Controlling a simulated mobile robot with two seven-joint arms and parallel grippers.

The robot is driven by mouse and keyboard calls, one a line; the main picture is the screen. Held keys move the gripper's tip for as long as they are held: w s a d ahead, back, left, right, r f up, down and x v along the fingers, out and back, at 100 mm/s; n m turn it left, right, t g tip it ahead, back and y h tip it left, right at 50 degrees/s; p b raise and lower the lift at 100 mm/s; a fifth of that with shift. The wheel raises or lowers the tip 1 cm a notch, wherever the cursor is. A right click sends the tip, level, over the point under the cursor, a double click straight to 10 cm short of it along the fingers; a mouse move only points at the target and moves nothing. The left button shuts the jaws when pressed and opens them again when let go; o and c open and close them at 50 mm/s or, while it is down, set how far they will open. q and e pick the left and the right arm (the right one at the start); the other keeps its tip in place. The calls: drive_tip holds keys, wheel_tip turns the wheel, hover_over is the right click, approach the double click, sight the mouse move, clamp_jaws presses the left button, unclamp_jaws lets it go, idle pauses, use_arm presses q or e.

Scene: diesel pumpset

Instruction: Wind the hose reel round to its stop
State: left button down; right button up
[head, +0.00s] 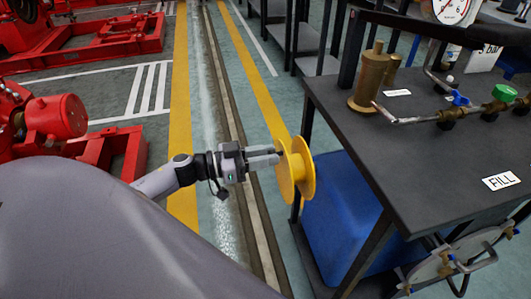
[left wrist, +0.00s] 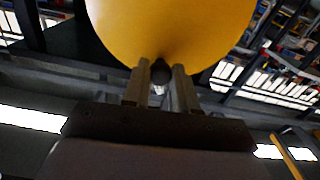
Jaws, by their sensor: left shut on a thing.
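The hose reel (head: 296,168) is a yellow spool with two round flanges, beside the left edge of the dark bench. In the left wrist view its yellow flange (left wrist: 170,30) fills the top middle. My left gripper (head: 278,155) reaches in from the left at the reel's near face. In the left wrist view its two fingers (left wrist: 160,85) are shut on a small dark knob (left wrist: 159,72) at the flange's lower edge. No hose can be made out on the reel. My right gripper is not in view.
The dark bench (head: 420,150) on the right carries a brass cylinder, valves, a gauge and a FILL label (head: 501,180). A blue container (head: 345,215) stands under it. Red pump machinery (head: 60,125) is at the left. The striped floor between is clear.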

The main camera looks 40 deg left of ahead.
sight(279, 148)
use_arm(q)
drive_tip(key=shift+w+a+r+n+p, duration=0.1)
drive_tip(key=shift+a+r+n+p, duration=0.15)
drive_tip(key=shift+p, duration=0.2)
drive_tip(key=n+p, duration=0.1)
drive_tip(key=w+a+n+p, duration=0.1)
drive_tip(key=n+p, duration=0.1)
drive_tip(key=shift+f, duration=0.35)
drive_tip(key=shift+w+a+f+n+p, duration=0.2)
drive_tip(key=shift+a+f+n, duration=0.1)
drive_tip(key=shift+n, duration=0.45)
drive_tip(key=shift+w+a+f+n+p, duration=0.15)
drive_tip(key=shift+w+f+n+p, duration=0.1)
drive_tip(key=shift+n, duration=0.45)
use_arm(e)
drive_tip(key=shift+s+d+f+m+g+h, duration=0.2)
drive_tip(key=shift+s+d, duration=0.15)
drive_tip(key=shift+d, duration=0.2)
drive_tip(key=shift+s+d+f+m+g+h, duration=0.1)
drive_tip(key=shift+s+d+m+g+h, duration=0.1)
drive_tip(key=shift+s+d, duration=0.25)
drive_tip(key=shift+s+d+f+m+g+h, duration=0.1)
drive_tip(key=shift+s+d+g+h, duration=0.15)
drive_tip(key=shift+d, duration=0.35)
